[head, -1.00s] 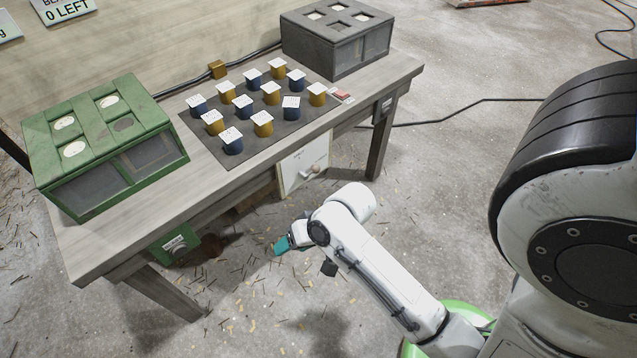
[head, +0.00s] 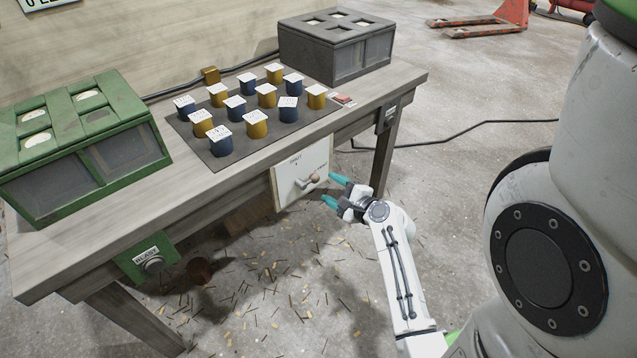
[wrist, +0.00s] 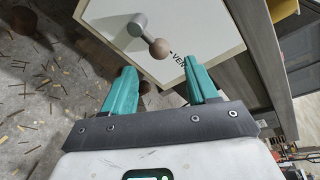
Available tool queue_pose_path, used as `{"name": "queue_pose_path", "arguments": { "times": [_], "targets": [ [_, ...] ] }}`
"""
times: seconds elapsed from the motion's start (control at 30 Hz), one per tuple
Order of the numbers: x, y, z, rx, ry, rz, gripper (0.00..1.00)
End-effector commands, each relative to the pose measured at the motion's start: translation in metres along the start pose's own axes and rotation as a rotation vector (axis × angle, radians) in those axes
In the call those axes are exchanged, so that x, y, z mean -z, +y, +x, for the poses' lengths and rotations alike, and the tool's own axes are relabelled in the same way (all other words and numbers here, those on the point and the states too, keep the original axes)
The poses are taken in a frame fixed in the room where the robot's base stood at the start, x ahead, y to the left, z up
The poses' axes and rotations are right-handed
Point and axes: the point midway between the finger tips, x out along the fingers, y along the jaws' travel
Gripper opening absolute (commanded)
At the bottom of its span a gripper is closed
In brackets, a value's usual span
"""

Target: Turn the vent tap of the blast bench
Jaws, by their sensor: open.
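The blast bench (head: 215,182) is a grey wooden table. On its front hangs a white panel (head: 287,165) with printed lettering. The vent tap (head: 308,182) on it is a metal lever with a round brown knob. In the wrist view the tap's knob (wrist: 159,48) stands ahead of my gripper, and "VEN" shows on the panel beside it. My gripper (head: 331,187) has teal fingers, spread open and empty, just right of the knob in the head view. In the wrist view my gripper (wrist: 165,75) has the knob in line with the gap, slightly beyond the fingertips and apparently not touched.
A green box (head: 85,145) and a grey box (head: 335,50) stand on the bench ends, with blue and yellow canisters on a dark mat (head: 185,130) between. A green "BLAST" plate (head: 146,258) hangs at front left. Wood bits litter the floor (head: 270,300).

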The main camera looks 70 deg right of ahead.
Motion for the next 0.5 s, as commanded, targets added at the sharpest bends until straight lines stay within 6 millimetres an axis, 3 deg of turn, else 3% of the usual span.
{"name": "queue_pose_path", "arguments": {
  "times": [0.2,0.5],
  "targets": [
    [0.000,0.001,0.040,0.000,-0.001,-0.002,0.58],
    [0.000,0.001,0.064,-0.001,0.001,-0.002,0.58]
  ]
}}
